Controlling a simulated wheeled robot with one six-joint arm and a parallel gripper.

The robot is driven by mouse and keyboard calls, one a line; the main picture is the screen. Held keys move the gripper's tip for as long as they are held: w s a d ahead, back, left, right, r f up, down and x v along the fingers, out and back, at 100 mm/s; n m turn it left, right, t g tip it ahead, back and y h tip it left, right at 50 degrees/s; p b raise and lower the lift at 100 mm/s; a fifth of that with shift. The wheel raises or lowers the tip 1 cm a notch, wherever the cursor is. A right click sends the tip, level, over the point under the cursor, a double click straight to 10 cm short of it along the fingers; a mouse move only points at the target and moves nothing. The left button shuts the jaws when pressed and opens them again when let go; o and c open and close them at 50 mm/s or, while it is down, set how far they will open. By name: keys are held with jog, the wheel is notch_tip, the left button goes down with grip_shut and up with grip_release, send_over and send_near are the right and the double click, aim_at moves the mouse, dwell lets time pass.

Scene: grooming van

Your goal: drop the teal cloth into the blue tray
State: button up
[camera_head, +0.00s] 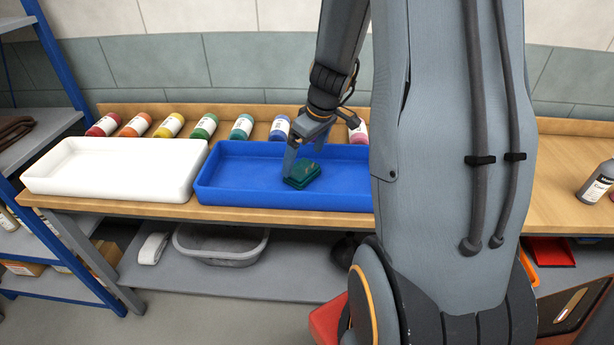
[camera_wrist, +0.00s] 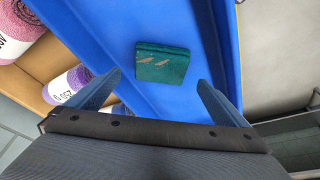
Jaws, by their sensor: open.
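The teal cloth (camera_head: 302,174) is a small folded dark-green pad lying on the floor of the blue tray (camera_head: 240,184). It also shows in the wrist view (camera_wrist: 162,63), flat on the blue floor between and ahead of the fingertips. The blue tray stands on the wooden bench, its right end hidden behind my arm. My gripper (camera_head: 305,150) is over the tray, just above and beside the cloth. In the wrist view my gripper (camera_wrist: 160,84) has its two fingers spread wide with nothing between them, apart from the cloth.
A white tray (camera_head: 115,170) stands empty to the left of the blue one. A dark bottle (camera_head: 596,183) stands at the far right. A grey basin (camera_head: 222,243) sits on the shelf below.

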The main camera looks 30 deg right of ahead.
jog(key=shift+r, duration=0.1)
jog(key=b+v, duration=0.1)
jog(key=v, duration=0.6)
jog(key=shift+r, duration=0.3)
jog(key=shift+s, duration=0.15)
jog(key=s+a+f+m+g+b, duration=0.1)
jog(key=s+a+f+m, duration=0.1)
jog(key=s+a, duration=0.4)
jog(key=s+a+f+m+h, duration=0.1)
jog(key=s+a+f+m, duration=0.1)
jog(key=s+a, duration=0.4)
jog(key=a+f, duration=0.1)
jog(key=a, duration=0.3)
jog(key=shift+f+g+b, duration=0.3)
jog(key=shift+g+b, duration=0.05)
jog(key=shift+g, duration=0.05)
jog(key=shift+c, duration=0.4)
